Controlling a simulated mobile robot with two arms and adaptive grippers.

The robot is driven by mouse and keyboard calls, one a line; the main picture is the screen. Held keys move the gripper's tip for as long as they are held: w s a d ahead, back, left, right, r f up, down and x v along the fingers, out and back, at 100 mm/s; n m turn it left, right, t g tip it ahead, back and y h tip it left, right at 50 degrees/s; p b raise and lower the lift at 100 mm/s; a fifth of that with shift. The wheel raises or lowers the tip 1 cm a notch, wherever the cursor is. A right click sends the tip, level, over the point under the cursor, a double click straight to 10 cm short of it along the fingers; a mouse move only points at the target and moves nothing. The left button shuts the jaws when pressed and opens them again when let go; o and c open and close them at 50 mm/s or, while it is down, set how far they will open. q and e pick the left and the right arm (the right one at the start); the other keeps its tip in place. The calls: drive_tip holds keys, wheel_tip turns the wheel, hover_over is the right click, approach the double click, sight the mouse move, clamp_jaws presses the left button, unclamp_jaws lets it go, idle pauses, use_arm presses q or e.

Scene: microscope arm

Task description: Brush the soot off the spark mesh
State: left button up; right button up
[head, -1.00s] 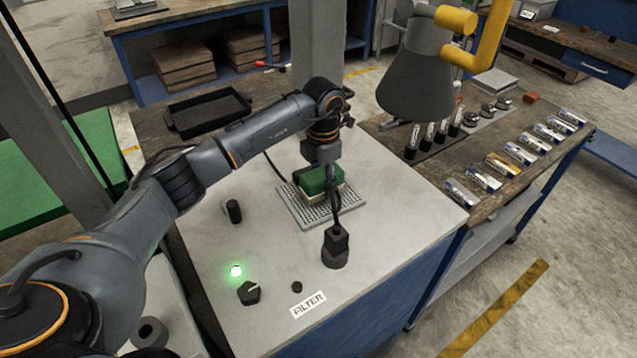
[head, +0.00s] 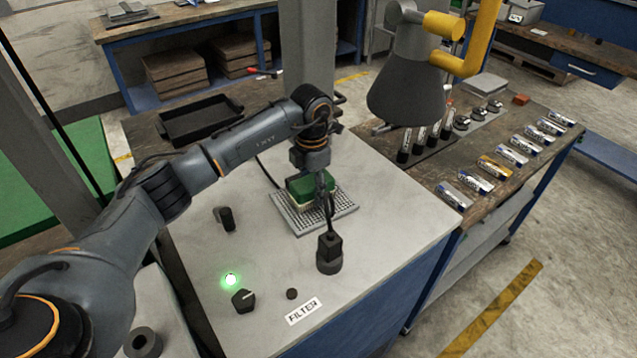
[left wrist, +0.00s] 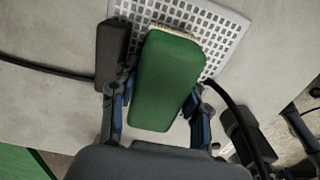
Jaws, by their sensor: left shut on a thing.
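A green brush (head: 311,188) with pale bristles is held by my left gripper (head: 312,183). In the left wrist view the green brush back (left wrist: 168,80) sits between the two fingers of the gripper (left wrist: 158,100), which are closed on its sides. The spark mesh (head: 343,206) is a light perforated plate lying flat on the grey filter cabinet top. It also shows in the left wrist view (left wrist: 222,30). The brush is over the mesh, bristles down; whether they touch it I cannot tell. My right gripper is not in view.
On the cabinet (head: 390,190) are a lit green lamp (head: 230,279), a black knob (head: 243,300), a FILTER label (head: 303,311) and a black upright fitting (head: 329,254). A grey extraction hood (head: 405,92) hangs at upper right. A black tray (head: 200,120) lies behind.

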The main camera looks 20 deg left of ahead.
use_arm(q)
drive_tip(key=shift+s, duration=0.15)
drive_tip(key=shift+s+a+p, duration=0.4)
drive_tip(key=shift+s+a, duration=0.35)
drive_tip(key=shift+s, duration=0.25)
drive_tip(key=shift+w, duration=0.1)
drive_tip(key=shift+w+d+f+b, duration=0.1)
drive_tip(key=shift+w+d+b, duration=0.5)
drive_tip(key=shift+w, duration=0.15)
drive_tip(key=shift+w+d, duration=0.15)
drive_tip(key=shift+w, duration=0.1)
drive_tip(key=shift+w+d+b, duration=0.65)
drive_tip(key=shift+w+d, duration=0.05)
drive_tip(key=shift+w, duration=0.3)
